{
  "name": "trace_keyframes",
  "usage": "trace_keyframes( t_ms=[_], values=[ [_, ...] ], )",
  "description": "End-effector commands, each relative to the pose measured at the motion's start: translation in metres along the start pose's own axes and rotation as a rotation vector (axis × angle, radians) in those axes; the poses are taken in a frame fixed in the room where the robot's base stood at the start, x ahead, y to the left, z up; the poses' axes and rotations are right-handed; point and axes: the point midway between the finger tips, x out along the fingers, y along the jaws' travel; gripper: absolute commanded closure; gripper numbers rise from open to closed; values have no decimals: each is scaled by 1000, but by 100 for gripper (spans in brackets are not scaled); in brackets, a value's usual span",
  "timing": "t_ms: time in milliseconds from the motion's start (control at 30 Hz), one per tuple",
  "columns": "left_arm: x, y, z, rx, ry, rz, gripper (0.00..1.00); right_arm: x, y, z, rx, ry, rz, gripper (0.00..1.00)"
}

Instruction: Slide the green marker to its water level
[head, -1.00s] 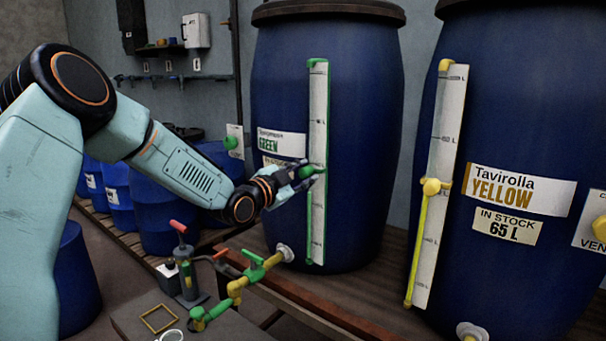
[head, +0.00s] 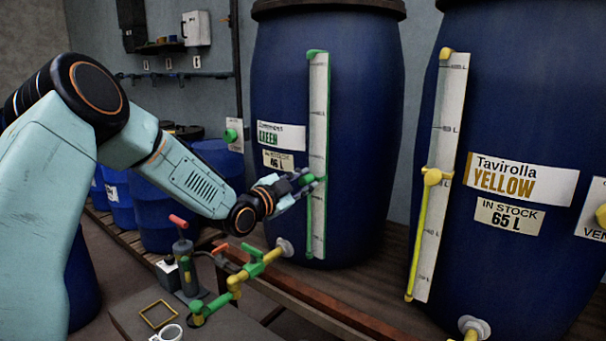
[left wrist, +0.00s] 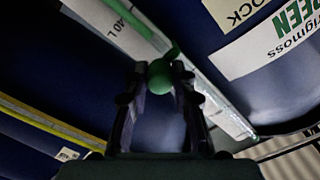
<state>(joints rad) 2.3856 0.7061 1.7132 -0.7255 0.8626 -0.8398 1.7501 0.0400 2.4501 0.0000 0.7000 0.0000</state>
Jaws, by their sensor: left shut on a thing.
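My left gripper (head: 304,184) is shut on the green marker (head: 308,179), a small round knob on the gauge of the green-labelled vat. In the left wrist view the green marker (left wrist: 160,76) sits between the two fingertips. The white gauge strip (head: 317,110) with green edging runs upright on the blue vat (head: 365,130). The marker is somewhat below the strip's middle. The vat's stock label (head: 277,159) appears to read 46 L. In the left wrist view a 40 L mark shows on the strip (left wrist: 125,30). My right gripper is not in view.
A second blue vat (head: 520,90) with a yellow gauge marker (head: 433,177) and a 65 L label stands at the right. Green and yellow tap piping (head: 240,278) lies below my gripper. A hand pump (head: 184,265) stands on a low bench at left.

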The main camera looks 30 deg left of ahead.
Motion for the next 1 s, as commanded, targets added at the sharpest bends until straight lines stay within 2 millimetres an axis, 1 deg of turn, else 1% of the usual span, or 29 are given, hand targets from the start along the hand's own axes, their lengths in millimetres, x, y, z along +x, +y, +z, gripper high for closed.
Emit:
trace_keyframes(
  t_ms=[33, 200, 533, 567, 833, 1000],
  values=[
    [0, 10, 10, 1, -3, 3, 100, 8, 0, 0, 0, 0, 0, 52],
    [0, 20, 21, 0, -2, 0, 100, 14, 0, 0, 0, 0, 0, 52],
    [0, 20, 21, 0, -2, -1, 100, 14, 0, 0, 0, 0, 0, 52],
    [0, 20, 21, 0, -2, -1, 74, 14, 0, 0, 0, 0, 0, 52],
    [0, 20, 21, 0, -1, 0, 52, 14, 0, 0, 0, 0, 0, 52],
    [0, 20, 21, 0, -1, 0, 52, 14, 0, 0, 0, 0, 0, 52]
  ],
)
